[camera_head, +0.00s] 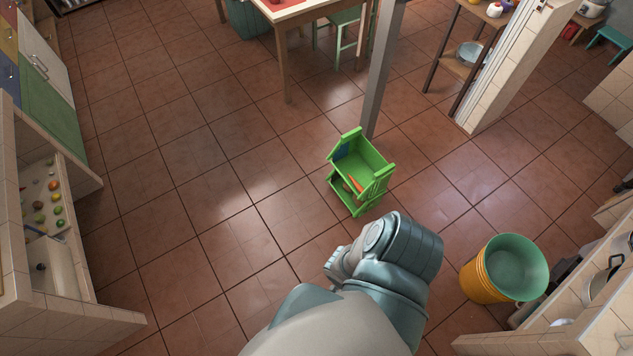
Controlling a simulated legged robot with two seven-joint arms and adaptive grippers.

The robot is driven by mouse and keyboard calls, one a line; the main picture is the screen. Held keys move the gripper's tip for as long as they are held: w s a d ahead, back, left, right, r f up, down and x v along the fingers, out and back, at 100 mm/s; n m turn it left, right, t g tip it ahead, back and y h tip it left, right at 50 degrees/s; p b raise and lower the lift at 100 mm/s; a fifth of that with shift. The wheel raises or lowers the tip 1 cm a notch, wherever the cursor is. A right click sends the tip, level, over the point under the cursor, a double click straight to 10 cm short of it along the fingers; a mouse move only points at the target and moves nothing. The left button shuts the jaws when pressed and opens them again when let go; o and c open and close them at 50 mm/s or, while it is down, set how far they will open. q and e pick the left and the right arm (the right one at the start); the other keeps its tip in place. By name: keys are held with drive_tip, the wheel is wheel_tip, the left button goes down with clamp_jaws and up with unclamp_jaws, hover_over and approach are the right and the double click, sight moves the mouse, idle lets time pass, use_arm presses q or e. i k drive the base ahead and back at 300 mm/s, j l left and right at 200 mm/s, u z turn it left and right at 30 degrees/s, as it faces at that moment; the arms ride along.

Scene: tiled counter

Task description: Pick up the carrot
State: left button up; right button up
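An orange item that looks like the carrot (356,185) lies in the green two-tier crate (369,156) on the floor, near the middle of the view. It is small, and part of it is hidden by the crate's slats. Grey and teal parts of my own body fill the bottom middle, just in front of the crate and apart from it. I cannot make out fingers of either gripper in this view.
A yellow bucket with a green inside (513,266) stands at the right. A grey post (384,70) rises behind the crate. A table (290,16) stands at the back. Small round produce (57,210) lies on the left counter. The tiled floor left of the crate is clear.

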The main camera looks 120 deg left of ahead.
sight(360, 189)
drive_tip(key=u, duration=3.4)
drive_tip(key=i+l, duration=0.5)
drive_tip(key=i, duration=0.2)
drive_tip(key=z, duration=0.05)
